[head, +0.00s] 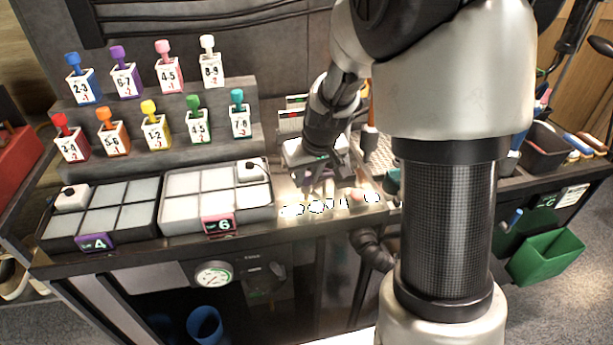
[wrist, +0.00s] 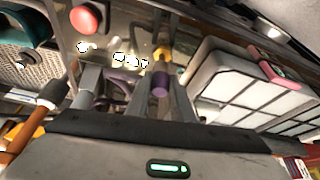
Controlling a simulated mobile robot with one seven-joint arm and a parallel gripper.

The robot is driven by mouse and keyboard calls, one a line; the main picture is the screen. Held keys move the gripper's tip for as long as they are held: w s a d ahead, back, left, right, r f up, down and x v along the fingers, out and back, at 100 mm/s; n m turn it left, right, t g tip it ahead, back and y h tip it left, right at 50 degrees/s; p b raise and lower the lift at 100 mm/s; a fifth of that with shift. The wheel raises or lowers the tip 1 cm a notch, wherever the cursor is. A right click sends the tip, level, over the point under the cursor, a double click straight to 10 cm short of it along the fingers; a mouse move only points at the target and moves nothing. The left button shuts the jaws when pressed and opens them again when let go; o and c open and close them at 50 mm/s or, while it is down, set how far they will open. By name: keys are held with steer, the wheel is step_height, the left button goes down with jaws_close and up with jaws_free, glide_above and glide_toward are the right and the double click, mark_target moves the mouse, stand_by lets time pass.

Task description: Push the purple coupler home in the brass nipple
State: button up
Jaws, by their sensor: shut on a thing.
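My gripper (wrist: 135,95) reaches over the lit strip at the front of the bench, with its fingers shut on the purple coupler (wrist: 160,86). In the head view my gripper (head: 325,180) is pointing down at that strip, and the coupler is mostly hidden there by the fingers. The brass nipple (wrist: 162,53) shows yellow just beyond the coupler in the wrist view, roughly in line with it. The two look very close or touching; I cannot tell how deeply they are joined. Another purple part (wrist: 124,78) shows left of the coupler.
A white compartment tray (wrist: 215,62) stands close on the right in the wrist view; in the head view a tray (head: 216,212) lies left of my gripper. A red button (wrist: 88,18) and an orange-handled brush (wrist: 30,128) lie left. Numbered bottles stand on a stepped rack (head: 180,158).

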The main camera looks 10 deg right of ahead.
mark_target(307, 184)
steer(key=shift+f+b, duration=1.4)
steer(key=shift+f, duration=0.15)
steer(key=o, duration=1.1)
steer(key=p+v, duration=0.2)
steer(key=v, duration=1.5)
steer(key=shift+s+d+r, duration=0.1)
steer(key=shift+r, duration=0.15)
steer(key=shift+m+t+h, duration=0.3)
steer(key=shift+m+t, duration=0.3)
steer(key=shift+m, duration=0.3)
steer(key=s+r+p, duration=0.2)
steer(key=s+r, duration=0.1)
steer(key=s, duration=0.3)
steer(key=s+r+p, duration=0.3)
steer(key=s+r, duration=0.1)
steer(key=s, duration=0.2)
steer(key=s+a+r+p, duration=0.1)
steer(key=s+r+p, duration=0.1)
steer(key=s, duration=0.4)
steer(key=shift+s+r+p, duration=0.15)
steer(key=shift+r+p, duration=0.25)
steer(key=shift+r, duration=0.5)
